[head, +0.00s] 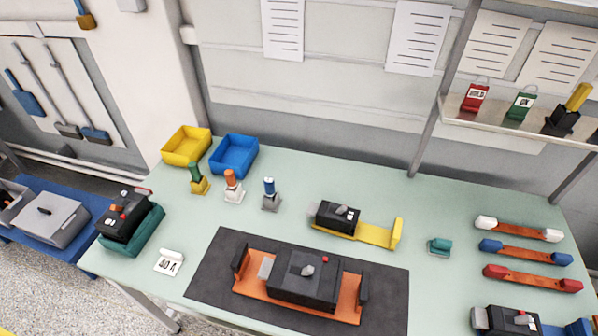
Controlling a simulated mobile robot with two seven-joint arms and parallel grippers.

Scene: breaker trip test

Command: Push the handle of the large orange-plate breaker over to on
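The large breaker (300,279) is a dark block on an orange plate (247,286), lying on a dark mat (215,273) at the front middle of the table. Its small grey handle (308,270) stands up from the top face, near the middle. A light grey block (266,268) sits at its left end, and dark upright pieces stand at both ends of the plate. I cannot read any on or off marking. Neither of my grippers is in the head view, and nothing touches the breaker.
A smaller breaker (335,214) on a yellow plate (376,232) stands behind the mat. Another breaker (122,215) sits on a teal holder at left. Three coloured-top pieces stand near yellow (186,145) and blue (234,155) bins. Capped bars (520,230) lie at right.

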